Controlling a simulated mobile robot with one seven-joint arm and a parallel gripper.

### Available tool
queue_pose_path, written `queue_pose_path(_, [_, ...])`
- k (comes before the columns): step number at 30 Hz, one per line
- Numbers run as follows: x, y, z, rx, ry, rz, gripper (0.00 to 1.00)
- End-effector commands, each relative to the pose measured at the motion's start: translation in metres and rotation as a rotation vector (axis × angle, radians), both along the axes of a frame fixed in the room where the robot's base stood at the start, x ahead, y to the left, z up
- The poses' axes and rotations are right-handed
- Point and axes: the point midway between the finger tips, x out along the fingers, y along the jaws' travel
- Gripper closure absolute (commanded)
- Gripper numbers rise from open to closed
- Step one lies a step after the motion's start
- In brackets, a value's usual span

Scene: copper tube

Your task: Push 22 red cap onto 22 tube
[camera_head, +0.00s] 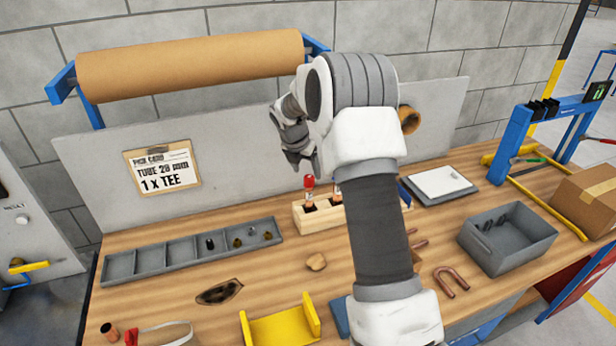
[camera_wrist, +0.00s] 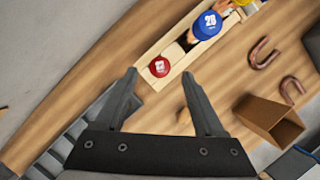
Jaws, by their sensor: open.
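The red cap marked 22 (camera_wrist: 159,67) sits in the end slot of the wooden rack (camera_wrist: 146,82). In the head view the red cap (camera_head: 309,181) is on top of an upright copper tube (camera_head: 310,197); how far down it sits I cannot tell. A blue cap marked 28 (camera_wrist: 207,24) is beside it in the same rack. My gripper (camera_wrist: 158,82) is open and empty, its fingers apart on either side below the red cap in the wrist view. In the head view my gripper (camera_head: 304,165) is above the rack, just above the red cap.
A divided grey tray (camera_head: 190,252) with small fittings lies left of the rack. A grey bin (camera_head: 508,238), copper bends (camera_head: 452,282) and a cardboard box (camera_head: 588,200) are to the right. A yellow bracket (camera_head: 281,328) stands in front. My arm hides part of the rack.

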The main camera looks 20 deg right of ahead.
Motion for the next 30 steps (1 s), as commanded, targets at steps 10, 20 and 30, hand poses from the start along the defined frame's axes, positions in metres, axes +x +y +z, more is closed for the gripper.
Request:
queue_pose_path(10, [-0.022, 0.024, 0.080, 0.000, -0.004, 0.000, 0.29])
queue_pose_path(20, [-0.034, 0.037, 0.120, 0.001, -0.001, -0.001, 0.29])
queue_pose_path(30, [-0.035, 0.038, 0.124, 0.001, -0.001, 0.000, 0.29])
